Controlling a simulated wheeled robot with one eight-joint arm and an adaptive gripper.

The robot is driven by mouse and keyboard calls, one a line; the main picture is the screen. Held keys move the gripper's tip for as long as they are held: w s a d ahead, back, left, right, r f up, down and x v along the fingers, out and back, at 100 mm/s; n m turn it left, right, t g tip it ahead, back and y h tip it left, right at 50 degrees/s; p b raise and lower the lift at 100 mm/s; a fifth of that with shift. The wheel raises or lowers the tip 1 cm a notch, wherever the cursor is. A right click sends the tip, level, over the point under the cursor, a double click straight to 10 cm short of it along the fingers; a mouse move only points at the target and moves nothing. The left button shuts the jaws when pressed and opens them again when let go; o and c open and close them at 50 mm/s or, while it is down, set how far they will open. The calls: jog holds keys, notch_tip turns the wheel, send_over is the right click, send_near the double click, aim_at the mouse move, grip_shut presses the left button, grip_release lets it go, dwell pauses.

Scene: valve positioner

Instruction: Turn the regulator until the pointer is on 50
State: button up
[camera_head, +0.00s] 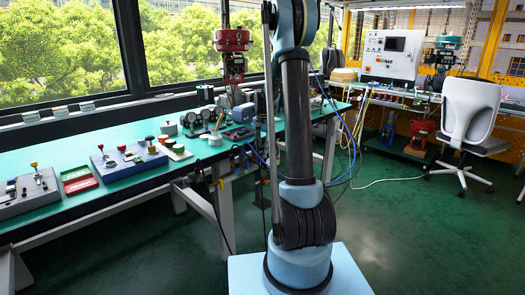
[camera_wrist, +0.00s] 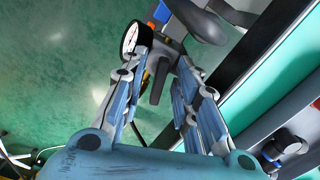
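A regulator (camera_wrist: 160,82), dark grey with a knob-like lower part, shows between the finger tips in the wrist view. A round gauge (camera_wrist: 130,38) with a white face and black rim sits beside it, near the tip of the left finger. The gauge is seen at a slant, and the pointer's reading cannot be made out. My gripper (camera_wrist: 163,58) is open, with its two blue-grey fingers on either side of the regulator. I cannot tell whether they touch it. In the head view my arm hides the gripper and the regulator.
A long green-topped bench (camera_head: 118,196) runs under the windows with control boxes and valve parts on it. Blue and yellow hoses hang at its far end. A white chair (camera_head: 469,118) stands at the right. The green floor (camera_head: 420,235) at the right front is clear.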

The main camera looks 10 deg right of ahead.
notch_tip(320, 180, up, 11)
jog(key=shift+r, duration=0.2)
dwell(0.3)
jog(key=s+r+n+t, duration=0.15)
jog(key=s+n, duration=0.25)
jog(key=s, duration=2)
jog(key=s+f+n, duration=0.1)
jog(key=s+f, duration=0.5)
jog(key=s, duration=0.4)
jog(key=s+f+n, duration=0.2)
jog(key=s+f, duration=0.4)
jog(key=s, duration=0.4)
jog(key=shift+n+t, duration=0.3)
jog(key=shift+t, duration=0.05)
